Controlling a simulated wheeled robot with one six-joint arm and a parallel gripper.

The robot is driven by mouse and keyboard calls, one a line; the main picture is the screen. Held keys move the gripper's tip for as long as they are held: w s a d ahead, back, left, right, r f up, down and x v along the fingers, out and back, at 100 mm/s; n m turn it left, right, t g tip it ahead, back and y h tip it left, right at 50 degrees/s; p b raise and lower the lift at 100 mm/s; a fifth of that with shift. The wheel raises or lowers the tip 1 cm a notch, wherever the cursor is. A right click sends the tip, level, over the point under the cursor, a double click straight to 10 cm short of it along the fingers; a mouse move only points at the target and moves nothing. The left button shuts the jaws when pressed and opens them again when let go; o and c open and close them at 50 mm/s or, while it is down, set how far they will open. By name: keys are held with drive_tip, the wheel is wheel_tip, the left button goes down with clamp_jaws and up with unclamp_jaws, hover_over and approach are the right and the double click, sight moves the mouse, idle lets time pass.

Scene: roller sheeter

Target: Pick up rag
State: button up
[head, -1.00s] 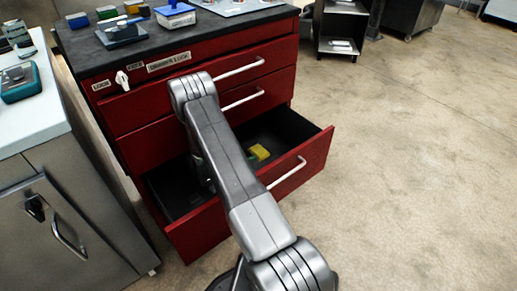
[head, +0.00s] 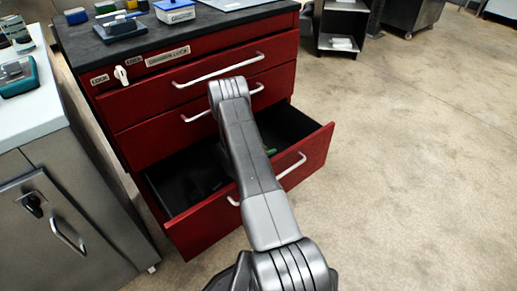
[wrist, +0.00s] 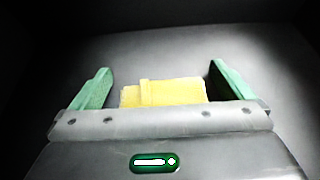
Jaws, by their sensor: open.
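The rag (wrist: 165,93) is a folded yellow cloth. In the wrist view it lies on the dark floor of the open bottom drawer (head: 205,230). My gripper (wrist: 156,72) has two green fingers spread apart, one on each side of the rag, with visible gaps. The gripper's front plate hides the rag's near edge. In the head view my arm hides the rag and most of the gripper; only a small green bit shows inside the drawer.
The red cabinet's upper drawers (head: 200,85) are shut, with silver handles above the open drawer. A blue-lidded box (head: 175,12) and other items stand on the dark top. A steel cabinet (head: 60,235) stands close at the left. Open floor (head: 430,180) lies to the right.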

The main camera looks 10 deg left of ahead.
drive_tip(key=c, duration=1)
drive_tip(key=shift+o, duration=0.2)
drive_tip(key=shift+r, duration=0.1)
